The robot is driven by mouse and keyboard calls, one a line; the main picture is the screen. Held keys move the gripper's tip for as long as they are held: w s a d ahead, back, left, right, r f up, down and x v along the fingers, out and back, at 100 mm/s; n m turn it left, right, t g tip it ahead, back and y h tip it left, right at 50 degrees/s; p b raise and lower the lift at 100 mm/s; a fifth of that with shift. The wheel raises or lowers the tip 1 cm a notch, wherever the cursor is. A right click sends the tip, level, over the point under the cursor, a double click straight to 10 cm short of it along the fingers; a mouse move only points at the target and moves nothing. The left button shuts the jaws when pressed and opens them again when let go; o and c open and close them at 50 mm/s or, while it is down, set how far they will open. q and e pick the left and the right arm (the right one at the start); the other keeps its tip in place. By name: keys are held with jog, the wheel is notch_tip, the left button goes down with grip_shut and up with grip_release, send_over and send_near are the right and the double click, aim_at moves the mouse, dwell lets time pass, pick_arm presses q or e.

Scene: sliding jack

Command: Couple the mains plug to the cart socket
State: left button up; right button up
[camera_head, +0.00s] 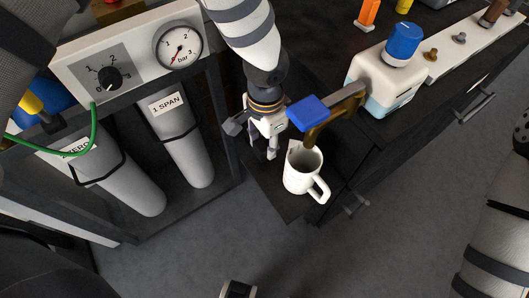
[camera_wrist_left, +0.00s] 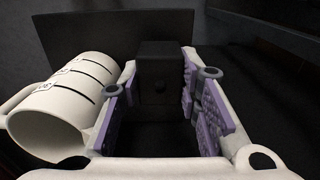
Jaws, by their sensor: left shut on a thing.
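My left gripper (camera_head: 262,142) points down beside the white mug (camera_head: 303,168), over the dark shelf at the end of the counter. In the left wrist view my left gripper (camera_wrist_left: 160,100) has its purple-padded fingers on either side of a black block (camera_wrist_left: 160,70), apparently the mains plug, and is shut on it. The plug cannot be made out in the head view. I cannot pick out the cart socket in either view.
The mug also shows in the left wrist view (camera_wrist_left: 65,105), close beside the fingers. A brown tap with a blue handle (camera_head: 308,112) overhangs it. Gas cylinders (camera_head: 178,135) in a frame stand left. Grey floor is open in front.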

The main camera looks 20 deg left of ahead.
aim_at(266, 142)
pick_arm(q)
notch_tip(266, 142, up, 3)
jog(key=shift+r+p, duration=0.1)
jog(key=shift+p, duration=0.35)
jog(key=shift+f, duration=0.2)
